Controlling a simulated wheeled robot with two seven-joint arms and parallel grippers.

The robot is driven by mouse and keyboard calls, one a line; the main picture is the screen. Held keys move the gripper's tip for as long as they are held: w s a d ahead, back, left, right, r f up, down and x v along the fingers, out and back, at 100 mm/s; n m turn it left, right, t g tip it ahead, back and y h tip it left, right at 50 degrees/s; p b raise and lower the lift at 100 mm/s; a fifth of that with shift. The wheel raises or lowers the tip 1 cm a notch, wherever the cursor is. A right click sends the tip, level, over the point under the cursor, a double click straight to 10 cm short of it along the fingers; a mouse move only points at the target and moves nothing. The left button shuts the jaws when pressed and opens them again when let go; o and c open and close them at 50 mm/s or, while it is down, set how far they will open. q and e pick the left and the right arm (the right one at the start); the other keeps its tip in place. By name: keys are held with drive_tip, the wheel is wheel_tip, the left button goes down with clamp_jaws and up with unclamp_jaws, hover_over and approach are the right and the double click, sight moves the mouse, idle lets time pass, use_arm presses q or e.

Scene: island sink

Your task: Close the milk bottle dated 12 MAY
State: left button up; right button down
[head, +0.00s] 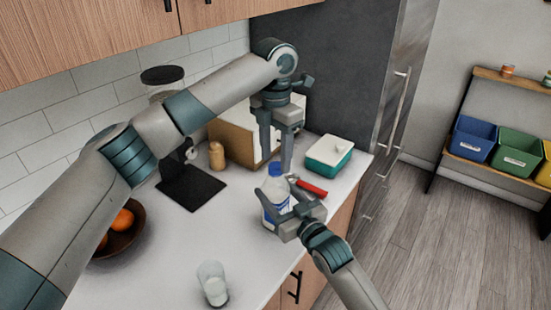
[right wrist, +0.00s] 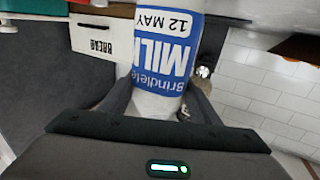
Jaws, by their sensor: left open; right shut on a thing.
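The milk bottle (head: 269,214) stands upright on the counter with a blue and white label. In the right wrist view the bottle (right wrist: 160,55) appears upside down, its label reading MILK and 12 MAY. My right gripper (head: 283,204) is shut around the bottle's body; its fingers also flank the bottle in the right wrist view (right wrist: 158,100). My left gripper (head: 277,164) is open, pointing down at the bottle's top. A small blue cap (head: 274,169) shows at the top, between or just behind the left fingertips. I cannot tell whether it is seated on the neck.
A red-handled tool (head: 312,188) lies just right of the bottle. A teal and white box (head: 328,153) and a bread box (head: 228,142) stand behind. A glass (head: 212,283) and a fruit bowl (head: 126,240) are nearer.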

use_arm(q)
drive_tip(key=shift+r, duration=1.6)
drive_tip(key=shift+c, duration=0.5)
